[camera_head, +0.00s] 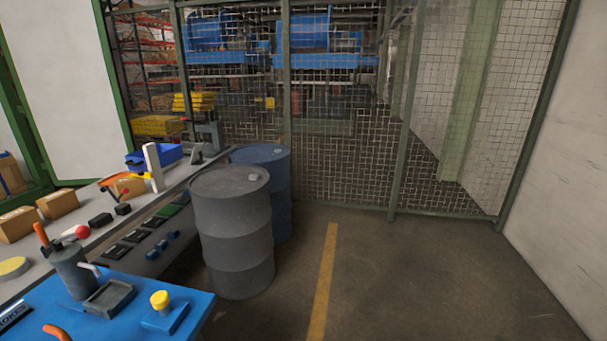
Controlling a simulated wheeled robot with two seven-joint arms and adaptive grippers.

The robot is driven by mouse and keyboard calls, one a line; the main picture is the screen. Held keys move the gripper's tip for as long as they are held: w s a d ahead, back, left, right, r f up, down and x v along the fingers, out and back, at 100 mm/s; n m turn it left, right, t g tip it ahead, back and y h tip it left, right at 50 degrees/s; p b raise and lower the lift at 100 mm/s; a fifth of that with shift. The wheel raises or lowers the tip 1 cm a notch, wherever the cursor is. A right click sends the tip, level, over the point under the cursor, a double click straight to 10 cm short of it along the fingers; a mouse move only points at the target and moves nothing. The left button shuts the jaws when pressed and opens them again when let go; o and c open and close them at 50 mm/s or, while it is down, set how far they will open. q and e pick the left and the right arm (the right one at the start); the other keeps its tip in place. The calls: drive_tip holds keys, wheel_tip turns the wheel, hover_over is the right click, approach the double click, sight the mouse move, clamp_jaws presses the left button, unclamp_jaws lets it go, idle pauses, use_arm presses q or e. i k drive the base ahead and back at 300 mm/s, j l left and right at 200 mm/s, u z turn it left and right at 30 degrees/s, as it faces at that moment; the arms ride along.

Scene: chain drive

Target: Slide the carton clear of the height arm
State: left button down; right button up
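A small brown carton (131,187) sits on the grey bench at the left, in front of a white upright post (153,166). An orange-tipped lever (107,182) crosses close to the carton's left side; it may be the height arm. I cannot tell whether it touches the carton. Two more brown cartons, one (58,204) nearer and one (16,224) at the left edge, sit on the same bench. Neither of my grippers is in view.
A blue-topped table (205,300) with a grey canister (72,270) and a yellow-capped part (160,300) is in the near left. A grey drum (232,230) and a blue drum (277,195) stand beside the bench. Floor to the right is clear, up to a mesh fence (340,150).

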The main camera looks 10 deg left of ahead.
sight(137, 187)
drive_tip(key=i, duration=0.8)
drive_tip(key=i+l+u, duration=0.1)
drive_tip(key=i+u, duration=0.15)
drive_tip(key=i, duration=0.5)
drive_tip(key=i+u, duration=0.35)
drive_tip(key=i+l+u, duration=0.15)
drive_tip(key=i+u, duration=0.15)
drive_tip(key=i, duration=0.15)
drive_tip(key=i+j+u, duration=0.2)
drive_tip(key=i, duration=0.2)
drive_tip(key=i+u, duration=0.2)
drive_tip(key=i, duration=0.25)
drive_tip(key=i+j, duration=0.4)
